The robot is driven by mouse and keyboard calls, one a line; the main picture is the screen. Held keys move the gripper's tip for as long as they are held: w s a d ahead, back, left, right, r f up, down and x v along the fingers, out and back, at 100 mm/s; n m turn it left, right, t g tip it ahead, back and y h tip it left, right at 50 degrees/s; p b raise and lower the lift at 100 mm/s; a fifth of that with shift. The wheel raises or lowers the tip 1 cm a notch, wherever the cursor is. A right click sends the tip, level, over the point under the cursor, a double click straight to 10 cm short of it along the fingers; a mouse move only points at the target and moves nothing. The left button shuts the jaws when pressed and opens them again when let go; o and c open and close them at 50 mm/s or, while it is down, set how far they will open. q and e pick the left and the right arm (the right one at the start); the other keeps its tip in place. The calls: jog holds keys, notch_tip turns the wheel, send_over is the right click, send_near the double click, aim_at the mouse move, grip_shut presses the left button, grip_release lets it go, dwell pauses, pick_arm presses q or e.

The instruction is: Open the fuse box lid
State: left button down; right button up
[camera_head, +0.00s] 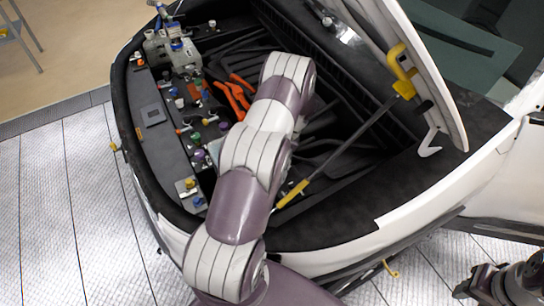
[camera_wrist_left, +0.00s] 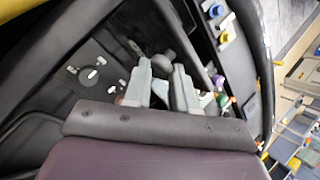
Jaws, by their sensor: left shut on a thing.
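My left arm reaches over the open engine bay in the head view, and its own links hide its gripper there. In the left wrist view my left gripper (camera_wrist_left: 161,88) has its two pale fingers on either side of a dark rounded knob (camera_wrist_left: 160,64) and is shut on it. I cannot tell whether this knob belongs to the fuse box lid. I cannot pick out the fuse box lid for certain in either view. My right gripper (camera_head: 468,287) is at the lower right of the head view, outside the car and apart from it; its jaw opening is unclear.
The raised hood (camera_head: 425,65) stands at the right, with a yellow handle (camera_head: 398,62) and a prop rod (camera_head: 350,137). Orange cables (camera_head: 236,95) and small coloured caps lie left of my arm. Floor (camera_head: 70,200) at left is clear.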

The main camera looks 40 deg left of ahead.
pick_arm(q)
jog(key=shift+s+d+f, duration=0.5)
jog(key=shift+s+f, duration=0.1)
jog(key=shift+f, duration=0.25)
jog(key=c, duration=0.9)
grip_release()
jog(key=shift+w, duration=0.2)
jog(key=shift+a+r, duration=0.1)
